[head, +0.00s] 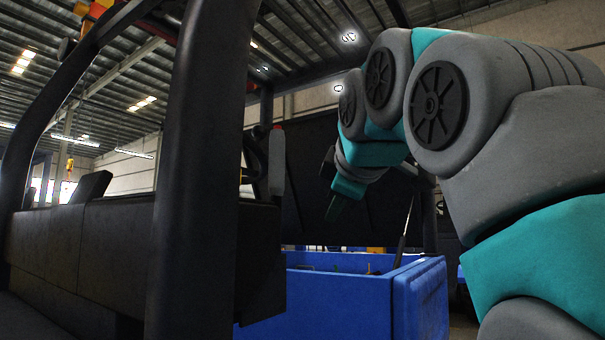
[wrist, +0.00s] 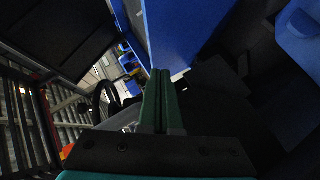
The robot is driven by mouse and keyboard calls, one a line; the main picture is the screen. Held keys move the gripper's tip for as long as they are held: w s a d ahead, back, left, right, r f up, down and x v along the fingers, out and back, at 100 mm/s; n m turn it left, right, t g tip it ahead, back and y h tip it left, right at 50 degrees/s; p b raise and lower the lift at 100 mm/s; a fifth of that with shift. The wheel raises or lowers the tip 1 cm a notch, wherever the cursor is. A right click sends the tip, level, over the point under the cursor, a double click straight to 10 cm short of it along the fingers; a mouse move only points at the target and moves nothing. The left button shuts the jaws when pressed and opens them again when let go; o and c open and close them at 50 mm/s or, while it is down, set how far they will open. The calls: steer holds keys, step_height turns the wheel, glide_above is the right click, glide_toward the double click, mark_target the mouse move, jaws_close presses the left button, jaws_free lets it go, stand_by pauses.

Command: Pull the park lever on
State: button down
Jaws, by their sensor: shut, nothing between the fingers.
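A pale grey upright handle with a small red tip (head: 277,160) stands above the dark console of a vehicle in the head view. It looks like the park lever, but I cannot be sure. My gripper (head: 334,212) hangs to the right of this handle, pointing down and apart from it in the picture. In the wrist view its two teal fingers (wrist: 162,78) are pressed together with nothing between them. I cannot make out the lever for certain in the wrist view.
A thick dark post (head: 200,170) stands in front of the dark console (head: 100,250). A blue bin (head: 340,300) with things inside sits below my gripper. A dark steering wheel (wrist: 103,100) shows left of my fingers in the wrist view.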

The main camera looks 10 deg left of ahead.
mark_target(274, 154)
steer(key=s+a+r+n+t+y+b, duration=0.2)
steer(key=s+a+r+n+y, duration=0.3)
steer(key=s+r, duration=0.4)
steer(key=s+a+n, duration=0.1)
steer(key=n, duration=0.1)
steer(key=shift+s+a+r+n+t, duration=0.15)
steer(key=shift+a+r+n+t, duration=0.15)
steer(key=shift+r+t, duration=0.1)
steer(key=p+x, duration=0.2)
steer(key=x, duration=0.8)
steer(key=w, duration=0.2)
steer(key=shift+w+d+p, duration=0.3)
steer(key=shift+p, duration=0.05)
steer(key=shift+w+d, duration=0.25)
steer(key=shift+w, duration=0.4)
steer(key=shift+w, duration=0.1)
